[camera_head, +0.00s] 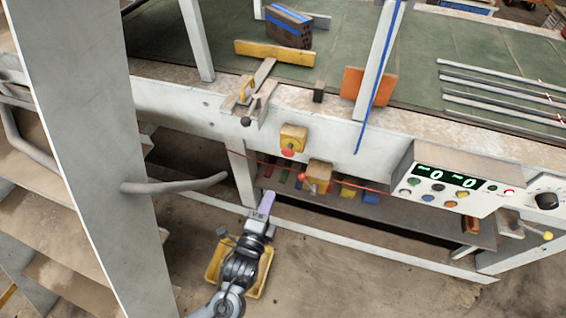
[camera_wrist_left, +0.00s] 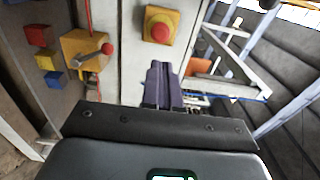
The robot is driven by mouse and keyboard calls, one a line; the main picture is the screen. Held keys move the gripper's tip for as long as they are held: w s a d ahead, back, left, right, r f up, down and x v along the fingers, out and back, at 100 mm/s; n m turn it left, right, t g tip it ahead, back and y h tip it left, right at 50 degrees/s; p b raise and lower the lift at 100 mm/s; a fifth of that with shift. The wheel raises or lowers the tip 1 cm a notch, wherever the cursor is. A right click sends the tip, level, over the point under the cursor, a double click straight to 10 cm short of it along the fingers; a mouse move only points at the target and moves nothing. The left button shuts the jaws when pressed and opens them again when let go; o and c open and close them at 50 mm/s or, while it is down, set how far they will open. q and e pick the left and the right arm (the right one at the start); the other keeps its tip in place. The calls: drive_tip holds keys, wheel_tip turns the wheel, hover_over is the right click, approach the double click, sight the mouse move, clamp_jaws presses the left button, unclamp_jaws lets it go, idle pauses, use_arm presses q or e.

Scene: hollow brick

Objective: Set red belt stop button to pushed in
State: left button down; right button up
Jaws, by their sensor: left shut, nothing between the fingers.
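The red belt stop button (camera_head: 288,151) is on a yellow box fixed to the white front beam of the conveyor. In the left wrist view the button (camera_wrist_left: 160,31) is a round red knob on its yellow box, just beyond the fingertips. I cannot tell from these frames whether it is pushed in. My left gripper (camera_head: 266,200) is shut and empty, below and to the left of the button in the head view, apart from it. Its fingers (camera_wrist_left: 161,75) show closed together in the left wrist view. My right gripper is not in view.
A second yellow box with a red-knobbed lever (camera_head: 301,177) is close below the button. A red cord runs along the front. A control panel (camera_head: 437,186) with green digits is at the right. A grey curved bar (camera_head: 175,187) sticks out at the left.

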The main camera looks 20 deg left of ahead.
use_arm(q)
drive_tip(key=b, duration=0.2)
approach(286, 155)
drive_tip(key=w, duration=0.5)
drive_tip(key=shift+w+a, duration=0.15)
drive_tip(key=shift+w, duration=0.8)
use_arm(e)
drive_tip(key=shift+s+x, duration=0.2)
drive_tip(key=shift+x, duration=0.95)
use_arm(q)
drive_tip(key=shift+a, duration=0.1)
